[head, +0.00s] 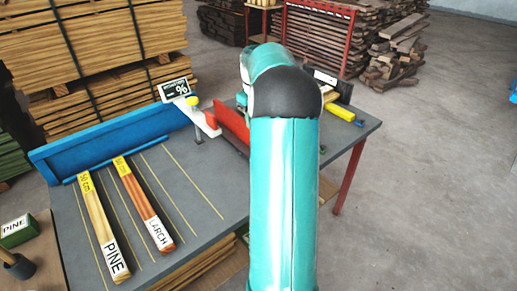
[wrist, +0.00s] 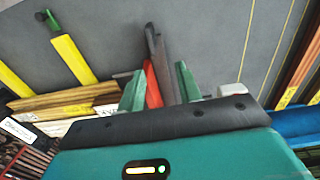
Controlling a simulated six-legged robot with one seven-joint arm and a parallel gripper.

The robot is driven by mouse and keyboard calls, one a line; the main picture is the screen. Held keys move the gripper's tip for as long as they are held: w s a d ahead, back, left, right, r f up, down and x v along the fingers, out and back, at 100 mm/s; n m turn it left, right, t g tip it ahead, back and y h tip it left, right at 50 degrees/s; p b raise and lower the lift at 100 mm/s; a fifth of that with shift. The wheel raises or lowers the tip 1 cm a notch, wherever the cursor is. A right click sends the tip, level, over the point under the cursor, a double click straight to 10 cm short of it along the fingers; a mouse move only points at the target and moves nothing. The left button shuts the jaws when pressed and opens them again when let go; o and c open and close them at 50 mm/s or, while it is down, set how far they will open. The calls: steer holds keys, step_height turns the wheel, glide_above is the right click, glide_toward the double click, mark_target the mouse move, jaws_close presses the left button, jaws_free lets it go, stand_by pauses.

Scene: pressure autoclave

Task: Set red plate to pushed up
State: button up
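The red plate (head: 232,122) stands on edge on the grey table, partly hidden behind my teal arm in the head view. In the wrist view the red plate (wrist: 152,86) shows as a narrow red strip between the two green fingers of my gripper (wrist: 160,82). The fingers are apart, with a visible gap on the right side of the strip. The strip lies nearer the left finger; I cannot tell whether they touch. In the head view my gripper is mostly hidden behind my arm. The plate's lower part is hidden in the wrist view.
A white-and-red device with a yellow knob (head: 193,101) and a "%" display (head: 174,90) stand left of the plate. Pine (head: 104,228) and larch (head: 144,205) boards lie on the table (head: 190,215). A blue rail (head: 115,139) runs behind. A yellow bar (head: 340,112) lies right.

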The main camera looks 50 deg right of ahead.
steer(key=f, duration=0.5)
steer(key=d+f, duration=0.1)
steer(key=f, duration=0.4)
steer(key=d+f, duration=0.1)
steer(key=f, duration=0.4)
steer(key=shift+s, duration=0.4)
jaws_close()
